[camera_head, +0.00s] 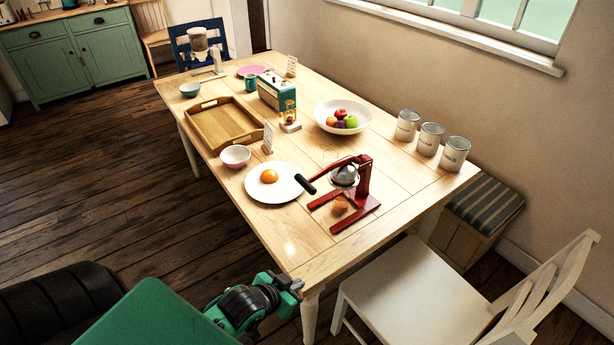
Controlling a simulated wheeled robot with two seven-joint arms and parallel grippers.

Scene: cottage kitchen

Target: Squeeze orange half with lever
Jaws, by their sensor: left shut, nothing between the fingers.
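A red lever juicer (366,185) stands near the front right of the wooden table. Its lever has a black handle (305,184) that points left over the edge of a white plate. A metal press dome (344,176) hangs under the lever. An orange half (339,206) shows low in the juicer frame, below the dome. Another orange piece (269,176) lies on the white plate (272,196) to the left. My left gripper (292,283) is shut and empty at the near table corner, apart from the juicer. My right gripper is not in view.
A pink-and-white bowl (235,156), a wooden tray (204,142), a fruit bowl (325,112), a green radio (272,96) and three canisters (430,139) stand on the table. A white chair (416,290) is at the front right. The near table corner is clear.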

